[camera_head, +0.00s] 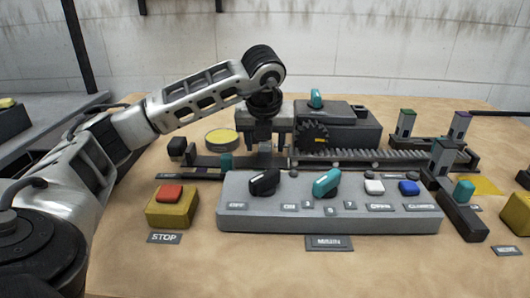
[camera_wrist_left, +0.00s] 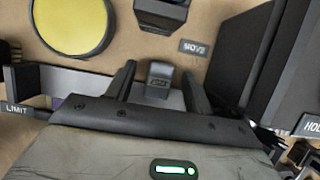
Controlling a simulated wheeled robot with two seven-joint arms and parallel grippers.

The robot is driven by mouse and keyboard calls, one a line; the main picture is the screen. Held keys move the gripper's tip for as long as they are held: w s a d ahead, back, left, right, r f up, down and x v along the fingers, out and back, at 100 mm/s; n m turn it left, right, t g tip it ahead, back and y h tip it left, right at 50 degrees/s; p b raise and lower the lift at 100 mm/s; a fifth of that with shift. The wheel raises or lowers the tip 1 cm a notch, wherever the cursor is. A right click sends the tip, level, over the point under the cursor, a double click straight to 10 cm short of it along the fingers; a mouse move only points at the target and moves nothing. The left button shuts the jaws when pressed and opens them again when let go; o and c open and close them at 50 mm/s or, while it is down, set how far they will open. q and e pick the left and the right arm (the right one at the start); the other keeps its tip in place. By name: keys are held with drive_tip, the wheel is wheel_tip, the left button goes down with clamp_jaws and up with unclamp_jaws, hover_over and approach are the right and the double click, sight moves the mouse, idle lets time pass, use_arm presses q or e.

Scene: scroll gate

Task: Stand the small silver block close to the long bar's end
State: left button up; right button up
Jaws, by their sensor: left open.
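The small silver block (camera_wrist_left: 159,72) stands upright between the fingers of my left gripper (camera_wrist_left: 158,80) in the left wrist view, with a gap on each side. In the head view the left gripper (camera_head: 265,142) points down behind the grey control panel. The block (camera_head: 265,147) shows there as a pale patch between the fingers, mostly hidden. The gripper is open. The long bar (camera_head: 390,157), a grey toothed rack, lies to the right of the gripper. Its left end is near the dark gear. My right gripper is not in view.
The control panel (camera_head: 330,217) with knobs and buttons is in front. A dark gear (camera_head: 312,136) and a dark box (camera_head: 345,122) stand close right of the gripper. A yellow disc (camera_head: 221,137) lies left behind. A red stop button (camera_head: 170,193) is front left.

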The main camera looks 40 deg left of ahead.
use_arm(q)
drive_tip(key=c, duration=1.1)
drive_tip(key=shift+r, duration=0.2)
